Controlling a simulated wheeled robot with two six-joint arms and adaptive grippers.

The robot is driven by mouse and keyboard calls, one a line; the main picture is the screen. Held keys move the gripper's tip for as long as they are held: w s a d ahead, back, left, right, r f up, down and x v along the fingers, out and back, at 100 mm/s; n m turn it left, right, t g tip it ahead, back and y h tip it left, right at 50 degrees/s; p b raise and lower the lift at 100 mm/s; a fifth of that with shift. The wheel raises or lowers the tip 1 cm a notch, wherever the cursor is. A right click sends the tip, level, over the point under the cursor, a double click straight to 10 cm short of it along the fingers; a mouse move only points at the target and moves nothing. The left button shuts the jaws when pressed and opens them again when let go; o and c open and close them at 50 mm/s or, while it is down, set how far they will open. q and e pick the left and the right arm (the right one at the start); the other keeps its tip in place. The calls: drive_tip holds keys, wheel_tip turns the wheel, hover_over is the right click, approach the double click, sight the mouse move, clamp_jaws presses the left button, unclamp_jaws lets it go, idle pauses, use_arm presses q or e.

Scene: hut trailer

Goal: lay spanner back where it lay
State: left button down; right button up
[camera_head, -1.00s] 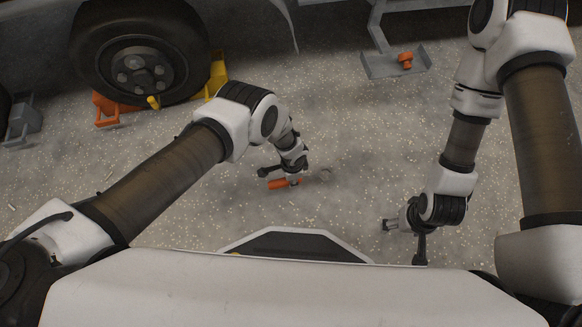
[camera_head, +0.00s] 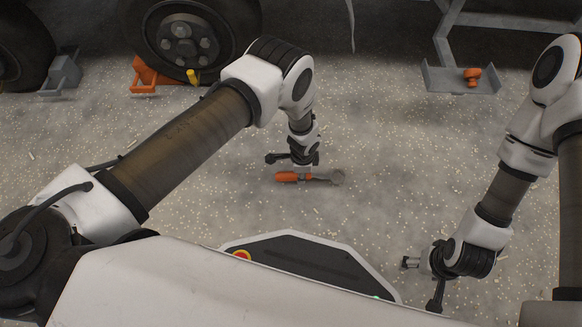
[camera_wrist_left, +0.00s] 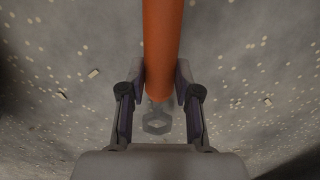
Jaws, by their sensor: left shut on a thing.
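The spanner has an orange handle (camera_head: 287,176) and a grey metal head (camera_head: 335,177). My left gripper (camera_head: 302,171) points down and is shut on it near the middle, with the handle to the left and the head to the right. The spanner is low over the gravelly floor; I cannot tell if it touches. In the left wrist view the orange handle (camera_wrist_left: 161,45) runs between the fingers of the left gripper (camera_wrist_left: 161,88), and the grey head (camera_wrist_left: 157,120) shows below it. My right gripper (camera_head: 408,262) is low at the right, apart from the spanner; its opening is unclear.
A wheel (camera_head: 185,35) with an orange chock (camera_head: 147,80) stands at the back left, beside a grey bracket (camera_head: 62,75). A grey metal foot (camera_head: 448,80) with an orange piece (camera_head: 472,76) is at the back right. The speckled floor around the spanner is clear.

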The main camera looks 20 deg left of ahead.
use_arm(q)
drive_tip(key=b, duration=0.2)
hover_over(289, 167)
drive_tip(key=shift+s+d+f, duration=0.2)
drive_tip(key=shift+s+d, duration=0.1)
drive_tip(key=shift+d, duration=0.1)
drive_tip(key=f, duration=0.1)
drive_tip(key=f+b, duration=0.2)
drive_tip(key=shift+w+a+f, duration=0.15)
drive_tip(key=shift+w+a, duration=0.1)
drive_tip(key=shift+a, duration=0.15)
drive_tip(key=shift+r, duration=0.2)
drive_tip(key=c, duration=0.8)
unclamp_jaws()
drive_tip(key=shift+f, duration=0.1)
drive_tip(key=shift+f, duration=0.2)
drive_tip(key=r+p, duration=0.1)
drive_tip(key=r, duration=0.1)
drive_tip(key=r+p, duration=0.2)
drive_tip(key=r, duration=0.1)
drive_tip(key=r+p, duration=0.2)
drive_tip(key=r, duration=0.1)
drive_tip(key=shift+s+a, duration=0.1)
drive_tip(key=shift+s, duration=0.15)
